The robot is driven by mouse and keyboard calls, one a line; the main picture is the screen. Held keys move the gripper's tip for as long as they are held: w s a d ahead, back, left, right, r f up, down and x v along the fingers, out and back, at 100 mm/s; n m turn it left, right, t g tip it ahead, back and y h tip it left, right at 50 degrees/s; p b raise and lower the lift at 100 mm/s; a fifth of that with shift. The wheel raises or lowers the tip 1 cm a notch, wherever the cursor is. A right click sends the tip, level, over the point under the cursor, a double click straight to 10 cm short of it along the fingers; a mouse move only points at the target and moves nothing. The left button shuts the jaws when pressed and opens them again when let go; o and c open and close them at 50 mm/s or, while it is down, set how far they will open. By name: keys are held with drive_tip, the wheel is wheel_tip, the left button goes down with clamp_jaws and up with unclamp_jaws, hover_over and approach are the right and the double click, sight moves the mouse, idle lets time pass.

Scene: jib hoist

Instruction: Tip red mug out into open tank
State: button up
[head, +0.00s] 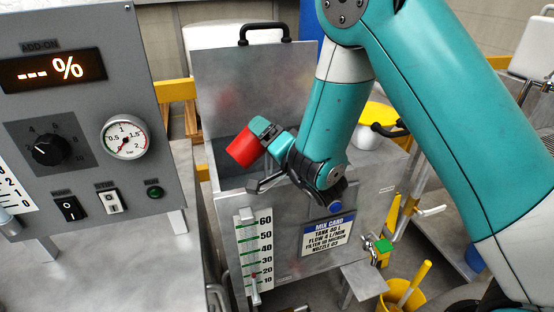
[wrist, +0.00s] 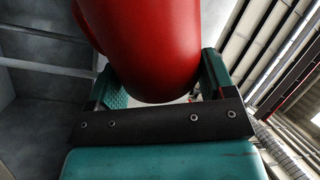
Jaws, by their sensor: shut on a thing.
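The red mug (head: 244,147) is held by my gripper (head: 262,136) above the open tank (head: 228,192). The mug is tilted, its lower end pointing down and left. In the wrist view the red mug (wrist: 155,50) fills the upper middle, between the two fingers of my gripper (wrist: 158,88), which is shut on it. The tank is a grey metal box with its lid (head: 255,85) raised upright behind the opening. The mug's mouth and contents are hidden, and I cannot tell whether anything pours out.
A control panel (head: 75,110) with dial, gauge and switches stands at the left, close to the tank. A level scale (head: 254,255) and a mix card (head: 328,234) are on the tank's front. A yellow bucket (head: 404,295) stands at the lower right.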

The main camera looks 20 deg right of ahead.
drive_tip(key=shift+d+r+m, duration=0.1)
drive_tip(key=shift+d+m, duration=0.05)
drive_tip(key=shift+m, duration=0.45)
drive_tip(key=shift+w+d+r+m+p, duration=0.15)
drive_tip(key=shift+d+m+p, duration=0.1)
drive_tip(key=shift+m+p, duration=0.65)
drive_tip(key=shift+w+d+m+h+p, duration=0.2)
drive_tip(key=shift+d+m+h+p, duration=0.2)
drive_tip(key=shift+d+m+p, duration=0.85)
drive_tip(key=shift+w+d+m+t+h+p, duration=0.1)
drive_tip(key=shift+m+t+h+p, duration=0.05)
drive_tip(key=shift+m+p, duration=0.7)
drive_tip(key=shift+w+d+m+t+h+p, duration=0.15)
drive_tip(key=shift+m+p, duration=0.45)
drive_tip(key=shift+m, duration=0.6)
drive_tip(key=shift+w+d+m+t+h+p, duration=0.1)
drive_tip(key=shift+m+h+p, duration=0.1)
drive_tip(key=shift+m+p, duration=0.65)
idle(1.8)
